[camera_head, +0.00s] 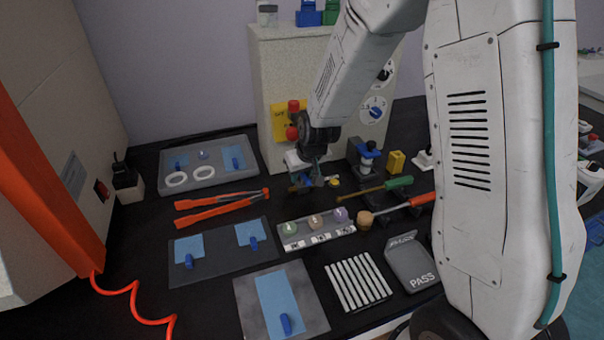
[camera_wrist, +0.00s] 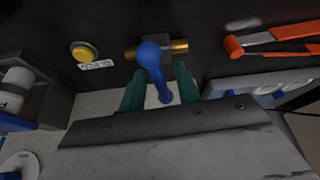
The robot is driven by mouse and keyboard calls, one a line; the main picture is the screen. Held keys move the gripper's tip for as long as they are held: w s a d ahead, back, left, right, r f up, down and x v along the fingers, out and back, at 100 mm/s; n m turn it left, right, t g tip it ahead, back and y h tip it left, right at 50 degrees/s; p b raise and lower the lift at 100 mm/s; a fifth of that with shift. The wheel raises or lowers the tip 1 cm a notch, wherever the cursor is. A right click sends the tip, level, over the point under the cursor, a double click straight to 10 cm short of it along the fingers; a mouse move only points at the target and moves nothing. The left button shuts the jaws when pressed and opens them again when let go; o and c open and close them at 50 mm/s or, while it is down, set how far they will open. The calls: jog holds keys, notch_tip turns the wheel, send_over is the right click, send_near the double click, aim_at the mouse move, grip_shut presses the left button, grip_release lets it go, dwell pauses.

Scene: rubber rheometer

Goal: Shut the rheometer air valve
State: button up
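The air valve has brass pipe ends (camera_wrist: 179,46) that run left to right in the wrist view, and a blue lever (camera_wrist: 151,57) with a rounded end. The lever appears across the pipe line in that view. In the head view the brass valve (camera_head: 294,188) is mostly hidden by my gripper (camera_head: 313,178), which points down at it. In the wrist view the two teal fingers of my gripper (camera_wrist: 158,90) stand apart, one on each side of the lever. They look open; I cannot tell whether either finger touches it.
A yellow button (camera_wrist: 85,51) with a white label sits left of the valve in the wrist view. Orange tongs (camera_head: 216,205) and a grey tray (camera_head: 230,147) lie left in the head view. A green-handled tool (camera_head: 398,183) lies right. The beige rheometer cabinet (camera_head: 262,80) stands behind.

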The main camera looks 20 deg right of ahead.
aim_at(307, 178)
jog(key=v, duration=0.7)
jog(key=shift+s+r, duration=0.2)
jog(key=shift+r, duration=0.1)
